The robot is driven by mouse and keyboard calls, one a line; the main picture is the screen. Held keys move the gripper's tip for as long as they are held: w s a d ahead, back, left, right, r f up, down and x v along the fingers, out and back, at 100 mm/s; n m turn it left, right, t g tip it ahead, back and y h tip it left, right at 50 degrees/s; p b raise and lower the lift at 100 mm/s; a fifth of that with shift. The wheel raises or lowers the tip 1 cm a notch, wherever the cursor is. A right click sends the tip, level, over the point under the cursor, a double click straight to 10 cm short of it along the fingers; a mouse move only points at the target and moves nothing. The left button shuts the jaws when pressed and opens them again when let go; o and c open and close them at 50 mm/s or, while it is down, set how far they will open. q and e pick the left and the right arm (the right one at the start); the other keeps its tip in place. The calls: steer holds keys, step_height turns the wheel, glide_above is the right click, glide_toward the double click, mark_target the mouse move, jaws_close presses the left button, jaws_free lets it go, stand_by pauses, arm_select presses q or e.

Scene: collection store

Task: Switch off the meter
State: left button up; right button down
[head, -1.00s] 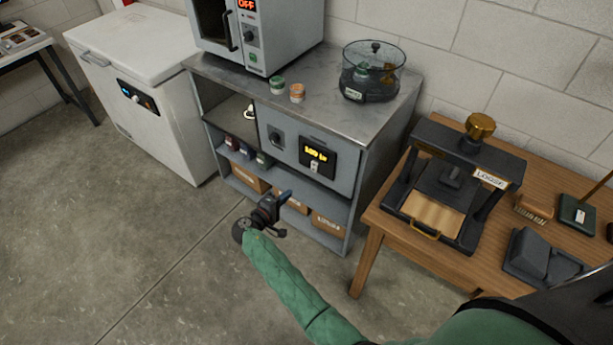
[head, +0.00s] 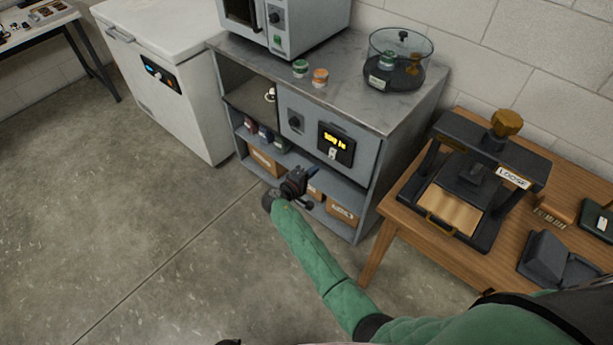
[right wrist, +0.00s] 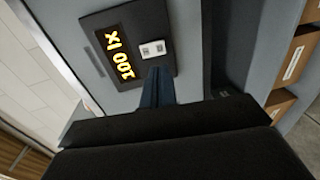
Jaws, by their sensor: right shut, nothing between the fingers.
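The meter (head: 336,144) is a black panel on the grey cabinet front, with a lit yellow display. In the right wrist view its display (right wrist: 119,55) is lit and appears to read 100 lx. A small white switch (right wrist: 152,48) sits beside the display; which way it is set is too small to tell. My right gripper (head: 312,173) is in front of the cabinet, below and left of the meter in the picture. In the right wrist view its shut, empty fingers (right wrist: 157,80) point at the panel just below the switch; whether they touch it is unclear.
A dark knob (head: 296,122) is left of the meter. Shelves below hold cardboard boxes (head: 342,208). Two small jars, an oven and a glass vessel (head: 397,62) stand on the cabinet top. A wooden table with a press (head: 478,190) is at right; open floor lies left.

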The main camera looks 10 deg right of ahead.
mark_target(331, 156)
steer(key=x, duration=0.5)
steer(key=shift+w+d, duration=0.25)
steer(key=shift+w+d+f, duration=0.15)
steer(key=shift+w+d, duration=0.3)
steer(key=shift+d, duration=0.1)
arm_select(q)
steer(key=shift+s+d+r, duration=0.1)
steer(key=shift+s+r, duration=0.1)
steer(key=shift+s, duration=0.2)
arm_select(e)
steer(key=shift+w+d, duration=0.1)
steer(key=shift+d, duration=0.1)
arm_select(q)
steer(key=shift+w, duration=0.15)
arm_select(e)
steer(key=shift+f, duration=0.1)
steer(key=shift+w+d+f+b, duration=0.15)
steer(key=shift+d+b, duration=0.05)
steer(key=shift+b, duration=0.85)
arm_select(q)
steer(key=r, duration=0.1)
steer(key=w+r, duration=0.1)
steer(key=r, duration=0.1)
steer(key=w+d+r, duration=0.1)
steer(key=r, duration=0.1)
steer(key=shift+w+d, duration=0.1)
steer(key=shift+w, duration=0.1)
steer(key=shift+s, duration=0.1)
